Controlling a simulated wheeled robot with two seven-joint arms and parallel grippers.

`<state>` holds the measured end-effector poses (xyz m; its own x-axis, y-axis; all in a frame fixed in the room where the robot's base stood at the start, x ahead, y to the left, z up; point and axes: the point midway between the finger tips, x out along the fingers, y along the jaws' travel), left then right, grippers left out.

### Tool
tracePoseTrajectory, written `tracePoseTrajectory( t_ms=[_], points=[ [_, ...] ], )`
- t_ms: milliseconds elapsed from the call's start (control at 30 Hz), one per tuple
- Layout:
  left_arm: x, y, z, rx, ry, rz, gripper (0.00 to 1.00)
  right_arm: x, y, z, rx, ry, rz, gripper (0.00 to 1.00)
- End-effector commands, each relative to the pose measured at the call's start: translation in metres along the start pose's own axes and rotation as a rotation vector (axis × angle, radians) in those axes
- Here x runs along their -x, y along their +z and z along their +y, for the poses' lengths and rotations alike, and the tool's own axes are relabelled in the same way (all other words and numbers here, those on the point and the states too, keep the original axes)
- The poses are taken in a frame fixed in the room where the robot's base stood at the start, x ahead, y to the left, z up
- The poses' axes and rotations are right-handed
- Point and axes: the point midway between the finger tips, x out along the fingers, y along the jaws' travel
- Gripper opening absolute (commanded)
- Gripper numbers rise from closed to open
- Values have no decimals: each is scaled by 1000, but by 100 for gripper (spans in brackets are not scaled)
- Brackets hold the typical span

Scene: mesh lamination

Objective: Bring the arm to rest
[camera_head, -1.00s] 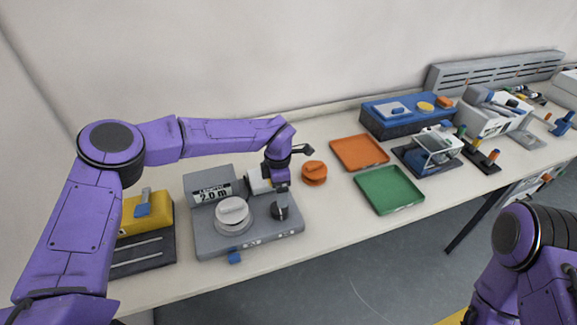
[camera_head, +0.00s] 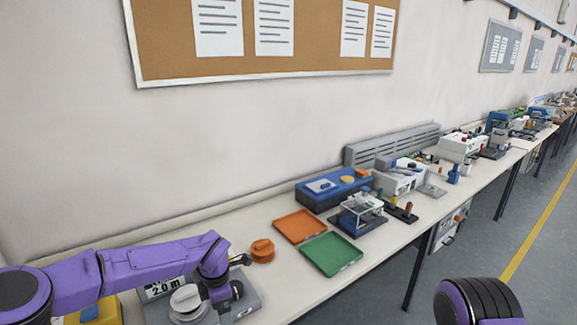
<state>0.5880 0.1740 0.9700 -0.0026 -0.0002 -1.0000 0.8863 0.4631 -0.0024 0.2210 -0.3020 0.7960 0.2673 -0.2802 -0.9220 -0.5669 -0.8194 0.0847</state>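My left arm comes in from the lower left, and its gripper (camera_head: 220,290) is over the grey device marked 2.0 m (camera_head: 247,303). The gripper is small and partly hidden by the wrist, so its fingers cannot be made out. A round white disc (camera_head: 188,300) sits on the device, to the left of the gripper. An orange round piece (camera_head: 262,251) lies on the bench behind and right of the device. Of my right arm only a purple link shows at the lower right; its gripper is out of view.
An orange tray (camera_head: 299,226) and a green tray (camera_head: 331,254) lie on the bench (camera_head: 290,280). A blue box (camera_head: 333,189), a small clear-sided instrument (camera_head: 361,214) and a white machine (camera_head: 400,177) stand further right. A pinboard (camera_head: 300,60) hangs on the wall. Floor is open at the right.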

Motion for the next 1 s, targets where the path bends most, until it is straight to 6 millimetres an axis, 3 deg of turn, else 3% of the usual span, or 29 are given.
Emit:
tracePoseTrajectory(
  t_ms=[267,433,567,767,867,1000],
  points=[
    [-7,-1,7,57,107,27,88,0,0,0,0,0,0,0],
    [-32,-13,-1,-10,222,104,88,-1,0,0,0,0,1,0],
    [-71,-28,-19,-134,332,184,88,-8,3,-1,0,0,0,0],
    [-146,-62,-71,-449,475,280,88,-25,10,-2,0,0,0,0],
    [-192,-92,-115,-679,505,303,88,-38,16,-4,0,0,0,0],
    [-252,-162,-196,-1062,441,297,88,-64,27,-6,0,0,0,0]
  ],
)
